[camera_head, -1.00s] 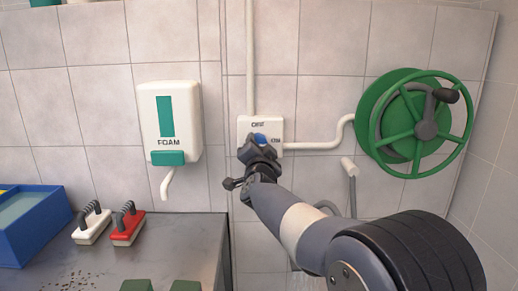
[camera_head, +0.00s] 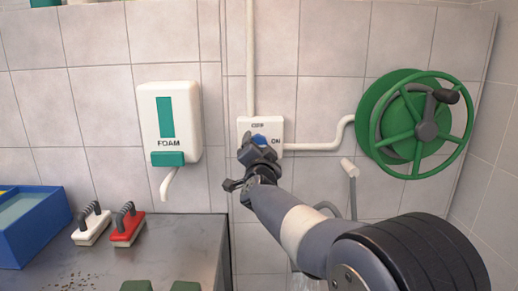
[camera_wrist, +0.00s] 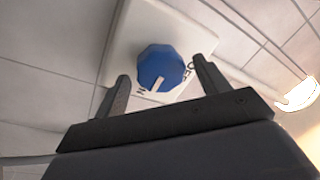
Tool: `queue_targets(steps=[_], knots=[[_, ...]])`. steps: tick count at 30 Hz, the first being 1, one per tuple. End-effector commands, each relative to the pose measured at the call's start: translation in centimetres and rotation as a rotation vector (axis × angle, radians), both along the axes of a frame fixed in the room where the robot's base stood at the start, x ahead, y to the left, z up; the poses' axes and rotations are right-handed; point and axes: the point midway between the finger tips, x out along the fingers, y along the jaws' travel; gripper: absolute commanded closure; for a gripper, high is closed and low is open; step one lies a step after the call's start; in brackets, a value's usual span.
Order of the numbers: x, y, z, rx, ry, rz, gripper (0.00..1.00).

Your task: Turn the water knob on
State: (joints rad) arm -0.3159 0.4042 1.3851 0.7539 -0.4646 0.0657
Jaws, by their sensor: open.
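The blue water knob (camera_head: 259,139) sits on a white wall plate (camera_head: 275,124), marked OFF above and ON to the right. My gripper (camera_head: 252,146) is at the plate and hides part of the knob. In the wrist view the knob (camera_wrist: 158,62) shows between the two open fingers of my gripper (camera_wrist: 160,72), with a gap on each side. Its white pointer line lies between the ON and OFF lettering, closer to the partly hidden ON. I cannot tell whether the fingertips reach past the knob's face.
A white foam dispenser (camera_head: 170,112) hangs left of the plate. A green hose reel (camera_head: 390,125) is on the right, with a white pipe (camera_head: 318,146) running to the plate. A metal counter (camera_head: 180,250) holds a white brush (camera_head: 92,228), a red brush (camera_head: 128,230) and a blue bin (camera_head: 38,235).

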Motion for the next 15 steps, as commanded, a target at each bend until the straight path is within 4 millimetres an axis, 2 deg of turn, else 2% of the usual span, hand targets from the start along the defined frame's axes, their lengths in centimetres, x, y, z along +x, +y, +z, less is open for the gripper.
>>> queue_targets(steps=[5,15], knots=[[-2.3,0.0,-0.3,0.001,-0.001,0.002,0.30],[-8.3,0.1,-1.0,0.001,-0.001,0.002,0.30]])
